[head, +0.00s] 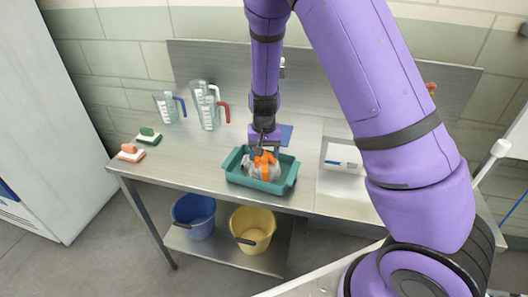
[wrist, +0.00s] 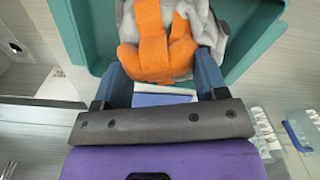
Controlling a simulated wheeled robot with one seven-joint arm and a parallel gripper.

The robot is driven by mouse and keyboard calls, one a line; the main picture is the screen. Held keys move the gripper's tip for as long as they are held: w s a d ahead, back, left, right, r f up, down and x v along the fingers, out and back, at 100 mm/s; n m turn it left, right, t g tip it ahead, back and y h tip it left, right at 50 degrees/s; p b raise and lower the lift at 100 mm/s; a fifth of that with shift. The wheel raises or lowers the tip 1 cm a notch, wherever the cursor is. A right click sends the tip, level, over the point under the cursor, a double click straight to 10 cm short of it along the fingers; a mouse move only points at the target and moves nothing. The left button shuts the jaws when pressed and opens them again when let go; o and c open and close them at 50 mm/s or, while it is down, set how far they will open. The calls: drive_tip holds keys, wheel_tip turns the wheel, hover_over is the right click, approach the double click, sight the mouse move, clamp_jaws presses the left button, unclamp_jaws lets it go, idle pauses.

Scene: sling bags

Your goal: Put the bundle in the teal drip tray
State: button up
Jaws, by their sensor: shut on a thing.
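The bundle (head: 264,166) is a grey cloth bundle with an orange strap around it. It is inside the outline of the teal drip tray (head: 236,177) on the steel counter; whether it touches the tray floor cannot be told. My gripper (head: 262,150) points down over the tray and is shut on the bundle. In the wrist view the two blue fingers are on either side of the orange strap part of the bundle (wrist: 157,40), and the teal tray (wrist: 92,35) surrounds it. The bundle's underside is hidden.
Measuring jugs (head: 208,105) stand at the back left, with two brushes (head: 148,136) at the left end. A blue item (head: 286,134) is just behind the tray. A sink (head: 342,158) lies to the right. A blue bucket (head: 194,214) and yellow bucket (head: 253,228) stand below.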

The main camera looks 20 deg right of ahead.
drive_tip(key=o, duration=1.4)
drive_tip(key=shift+f, duration=0.1)
drive_tip(key=s+d+r+t+y, duration=0.1)
drive_tip(key=s+r, duration=0.2)
drive_tip(key=r, duration=0.8)
drive_tip(key=s+d+r, duration=0.1)
drive_tip(key=s+r, duration=0.2)
drive_tip(key=r, duration=0.7)
drive_tip(key=shift+s+d+r+n+t+h, duration=0.15)
drive_tip(key=shift+s+d+r+n+t, duration=0.55)
drive_tip(key=shift+s+r, duration=2.3)
drive_tip(key=shift+s+d+r+n+t+h, duration=0.2)
drive_tip(key=shift+s+d+r+n+t, duration=0.85)
drive_tip(key=shift+s, duration=3.6)
drive_tip(key=shift+s+d+r+n+t+h, duration=0.15)
drive_tip(key=shift+s+d+r+t, duration=0.2)
drive_tip(key=shift+s+r, duration=2.85)
drive_tip(key=shift+s+f, duration=0.6)
drive_tip(key=shift+f, duration=0.05)
